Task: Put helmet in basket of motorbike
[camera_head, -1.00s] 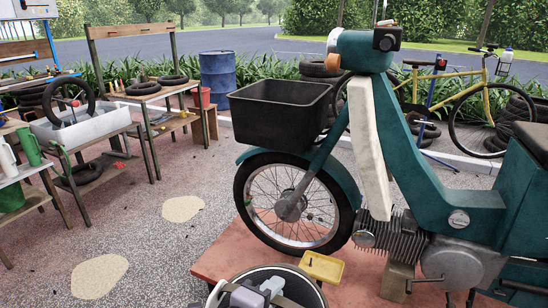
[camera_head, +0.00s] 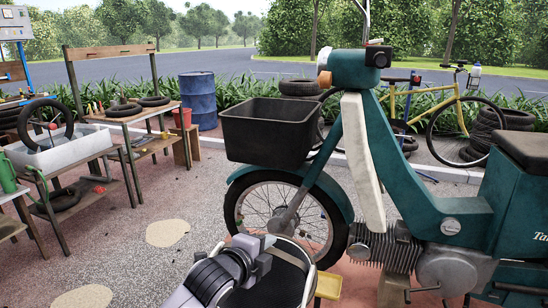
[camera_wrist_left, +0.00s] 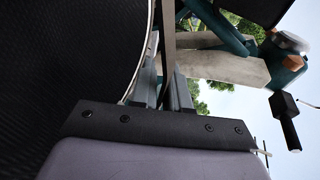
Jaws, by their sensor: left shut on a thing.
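A teal motorbike (camera_head: 440,222) stands side-on in the head view, with a black open basket (camera_head: 266,134) over its front wheel. The basket looks empty as far as I can see inside. The helmet (camera_head: 276,288) is at the bottom of the head view, its dark hollow side and pale rim showing, lower in the picture than the basket. My right gripper is out of view.
A small yellow stool or step (camera_head: 328,287) stands beside the front wheel. Wooden benches with tyres (camera_head: 124,109) stand at left, and a blue barrel (camera_head: 198,100) stands behind. A yellow bicycle (camera_head: 430,100) is beyond the motorbike. The space above the basket is free.

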